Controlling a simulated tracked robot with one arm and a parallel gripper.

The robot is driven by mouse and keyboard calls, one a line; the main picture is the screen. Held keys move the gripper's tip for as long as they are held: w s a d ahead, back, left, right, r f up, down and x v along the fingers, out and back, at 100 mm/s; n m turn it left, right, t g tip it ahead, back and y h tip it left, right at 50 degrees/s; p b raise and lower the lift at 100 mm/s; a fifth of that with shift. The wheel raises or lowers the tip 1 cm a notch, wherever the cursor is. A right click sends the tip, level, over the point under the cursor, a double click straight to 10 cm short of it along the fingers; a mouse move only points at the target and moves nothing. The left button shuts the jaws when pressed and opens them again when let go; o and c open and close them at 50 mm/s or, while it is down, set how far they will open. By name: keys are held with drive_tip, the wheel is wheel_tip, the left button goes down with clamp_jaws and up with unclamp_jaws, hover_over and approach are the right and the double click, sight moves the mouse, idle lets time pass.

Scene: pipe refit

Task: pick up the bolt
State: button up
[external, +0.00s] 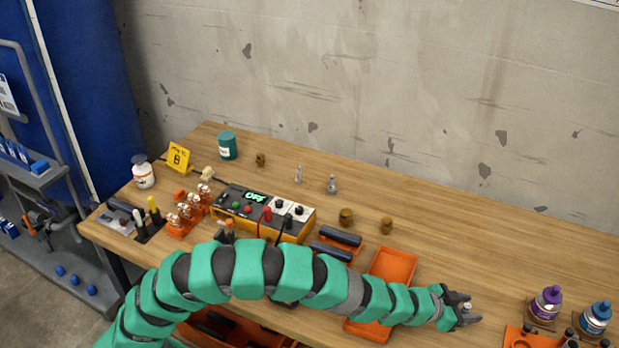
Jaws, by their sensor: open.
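My gripper (467,310) is at the right end of my green arm, low over the front right part of the table. Its dark jaws are open and point right. A small pale metal piece (466,307) shows between the jaws; it may be the bolt, but it is too small to tell, and I cannot tell whether the jaws touch it. Two small silver metal pieces (298,174) (332,184) stand upright at the back middle of the table, well away from my gripper; they could also be bolts.
An orange tray (393,264) lies left of my gripper, partly behind my arm. Purple (546,302) and blue (596,317) bottles stand at the right. A power unit (262,212) and brass fittings (346,217) are further left. The back right wooden tabletop (480,225) is clear.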

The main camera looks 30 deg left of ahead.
sight(468, 305)
clamp_jaws()
drive_tip(key=shift+r, duration=0.1)
drive_tip(key=shift+r, duration=0.1)
drive_tip(key=shift+r+p, duration=0.75)
drive_tip(key=shift+r, duration=1.05)
drive_tip(key=s+a+r+p, duration=0.1)
drive_tip(key=s+a+p, duration=0.1)
drive_tip(key=s+a, duration=0.7)
drive_tip(key=shift+a+p, duration=0.3)
drive_tip(key=shift+a, duration=1.7)
